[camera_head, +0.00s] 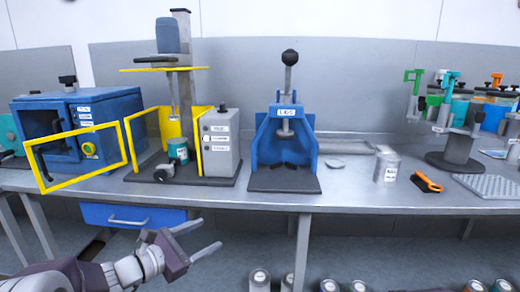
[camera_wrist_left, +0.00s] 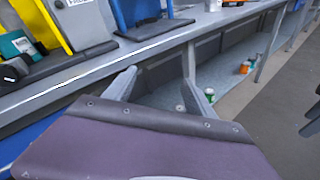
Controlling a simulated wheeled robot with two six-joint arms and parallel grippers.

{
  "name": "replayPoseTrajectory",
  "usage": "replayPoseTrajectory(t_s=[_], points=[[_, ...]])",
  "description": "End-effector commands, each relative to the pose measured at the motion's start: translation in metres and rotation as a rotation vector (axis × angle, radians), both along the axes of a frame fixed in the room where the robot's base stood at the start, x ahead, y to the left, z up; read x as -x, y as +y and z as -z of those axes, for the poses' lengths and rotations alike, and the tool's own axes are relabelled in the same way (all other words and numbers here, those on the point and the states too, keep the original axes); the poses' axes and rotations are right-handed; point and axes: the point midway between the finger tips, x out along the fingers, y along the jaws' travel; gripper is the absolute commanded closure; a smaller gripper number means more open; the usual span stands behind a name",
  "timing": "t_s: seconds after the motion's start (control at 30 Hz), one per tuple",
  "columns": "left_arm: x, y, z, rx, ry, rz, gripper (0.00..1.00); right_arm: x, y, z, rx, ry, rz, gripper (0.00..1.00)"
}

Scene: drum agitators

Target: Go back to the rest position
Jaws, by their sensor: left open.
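My left gripper (camera_head: 205,238) is open and empty in the head view. It is in front of the bench, below the bench top's front edge. Its two fingers point to the right and are apart. In the left wrist view the open fingers (camera_wrist_left: 162,88) show in front of the bench's underside, touching nothing.
The grey bench (camera_head: 350,197) carries a blue box machine (camera_head: 110,110) with a yellow-framed door, a mixer with a yellow guard (camera_head: 208,150), a blue lever press (camera_head: 287,130), a can (camera_head: 387,167) and an orange brush (camera_head: 427,182). A blue drawer (camera_head: 130,216) is near my left arm. Several cans stand below.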

Motion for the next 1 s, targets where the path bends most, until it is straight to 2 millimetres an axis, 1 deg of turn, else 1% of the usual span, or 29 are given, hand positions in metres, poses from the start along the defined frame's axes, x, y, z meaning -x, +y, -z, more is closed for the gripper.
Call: replayPoseTrajectory(t_s=[0.03, 0.07, 0.1, 0.17, 0.2, 0.23, 0.27, 0.3, 0.37, 0.4, 0.47, 0.5, 0.6, 0.67, 0.7, 0.73, 0.77, 0.8, 0.87, 0.97, 1.0], points=[[0.016, -0.029, 0.015, -0.062, 0.031, 0.098, 0.36, 0.0, 0.0, 0.0, 0.0, 0.0, 0.0, 0.36], [0.029, -0.047, 0.027, -0.113, 0.052, 0.167, 0.36, 0.0, 0.0, 0.0, 0.0, 0.0, 0.0, 0.36], [0.051, -0.069, 0.046, -0.195, 0.08, 0.271, 0.36, 0.0, 0.0, 0.0, 0.0, 0.0, 0.0, 0.36], [0.09, -0.094, 0.078, -0.348, 0.114, 0.443, 0.36, 0.0, 0.0, 0.0, 0.0, 0.0, 0.0, 0.36], [0.118, -0.104, 0.101, -0.465, 0.129, 0.565, 0.36, 0.0, 0.0, 0.0, 0.0, 0.0, 0.0, 0.36], [0.139, -0.106, 0.117, -0.56, 0.133, 0.659, 0.36, 0.0, 0.0, 0.0, 0.0, 0.0, 0.0, 0.36], [0.159, -0.105, 0.133, -0.658, 0.131, 0.753, 0.36, 0.0, 0.0, 0.0, 0.0, 0.0, 0.0, 0.36], [0.183, -0.098, 0.152, -0.786, 0.121, 0.871, 0.36, 0.0, 0.0, 0.0, 0.0, 0.0, 0.0, 0.36], [0.207, -0.08, 0.174, -0.958, 0.09, 1.023, 0.36, 0.0, 0.0, 0.0, 0.0, 0.0, 0.0, 0.36], [0.218, -0.067, 0.185, -1.062, 0.064, 1.111, 0.36, 0.0, 0.0, 0.0, 0.0, 0.0, 0.0, 0.36], [0.228, -0.046, 0.198, -1.202, 0.019, 1.228, 0.36, 0.0, 0.0, 0.0, 0.0, 0.0, 0.0, 0.36], [0.231, -0.031, 0.204, -1.286, -0.012, 1.294, 0.36, 0.0, 0.0, 0.0, 0.0, 0.0, 0.0, 0.36], [0.232, 0.003, 0.215, -1.474, -0.096, 1.442, 0.36, 0.0, 0.0, 0.0, 0.0, 0.0, 0.0, 0.36], [0.227, 0.02, 0.219, -1.581, -0.163, 1.525, 0.36, 0.0, 0.0, 0.0, 0.0, 0.0, 0.0, 0.36], [0.219, 0.029, 0.219, -1.659, -0.225, 1.576, 0.36, 0.0, 0.0, 0.0, 0.0, 0.0, 0.0, 0.36], [0.211, 0.031, 0.209, -1.702, -0.274, 1.586, 0.36, 0.0, 0.0, -0.009, 0.0, 0.001, 0.0, 0.36], [0.212, 0.03, 0.188, -1.693, -0.264, 1.582, 0.36, 0.0, 0.0, -0.03, 0.0, 0.002, 0.0, 0.36], [0.212, 0.03, 0.175, -1.689, -0.261, 1.581, 0.36, 0.0, 0.0, -0.044, 0.0, 0.001, 0.0, 0.36], [0.212, 0.03, 0.156, -1.688, -0.26, 1.581, 0.36, 0.0, 0.0, -0.062, 0.0, -0.001, 0.0, 0.36], [0.213, 0.03, 0.122, -1.687, -0.258, 1.58, 0.36, 0.0, 0.0, -0.097, 0.0, 0.0, 0.0, 0.36], [0.213, 0.03, 0.106, -1.686, -0.257, 1.58, 0.36, 0.0, 0.0, -0.113, 0.0, 0.0, 0.0, 0.36]])
